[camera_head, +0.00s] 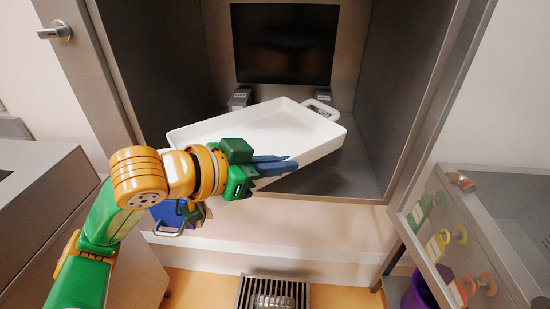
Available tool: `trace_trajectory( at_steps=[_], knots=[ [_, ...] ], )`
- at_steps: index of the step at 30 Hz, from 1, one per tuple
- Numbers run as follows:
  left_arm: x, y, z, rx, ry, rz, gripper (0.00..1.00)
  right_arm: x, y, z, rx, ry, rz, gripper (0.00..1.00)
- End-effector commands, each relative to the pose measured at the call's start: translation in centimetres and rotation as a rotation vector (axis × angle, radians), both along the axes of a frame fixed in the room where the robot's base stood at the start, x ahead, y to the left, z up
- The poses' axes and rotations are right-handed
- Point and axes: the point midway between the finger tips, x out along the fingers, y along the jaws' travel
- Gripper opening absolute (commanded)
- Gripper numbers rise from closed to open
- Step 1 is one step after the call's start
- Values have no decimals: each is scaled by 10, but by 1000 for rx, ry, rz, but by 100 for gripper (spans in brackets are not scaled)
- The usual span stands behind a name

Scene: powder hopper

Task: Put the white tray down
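The white tray (317,147) is a shallow rectangular dish with raised walls. It is in the mouth of the open grey cabinet (348,182), set at an angle, with one handle at its far right end. My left gripper (279,165) is at the tray's near long wall, its dark blue fingers close together on that wall. The gripper hides part of the near side. I cannot tell whether the tray's underside touches the cabinet floor. My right gripper is not in view.
A dark panel (285,44) is on the cabinet's back wall, with small grey blocks (240,98) below it. Bare cabinet floor shows right of the tray. A glass-fronted unit with colored knobs (460,234) stands at the right. A grey counter (35,190) is at the left.

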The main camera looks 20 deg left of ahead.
Motion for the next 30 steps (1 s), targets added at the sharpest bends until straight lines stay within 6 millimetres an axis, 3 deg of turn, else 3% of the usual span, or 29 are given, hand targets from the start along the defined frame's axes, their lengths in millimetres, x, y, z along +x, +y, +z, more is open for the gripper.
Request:
trace_trajectory(
  at_steps=[5,8,13,18,24,30],
  knots=[
    [11,5,2,-2,0,54,0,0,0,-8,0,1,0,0],
    [36,7,-8,-5,7,58,0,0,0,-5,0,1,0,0],
    [94,12,-31,-4,6,57,0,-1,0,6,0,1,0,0],
    [128,15,-75,0,3,56,0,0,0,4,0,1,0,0],
    [145,16,-97,0,2,56,0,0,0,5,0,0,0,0],
    [144,16,-125,2,-1,56,0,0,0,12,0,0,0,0]
  ],
)
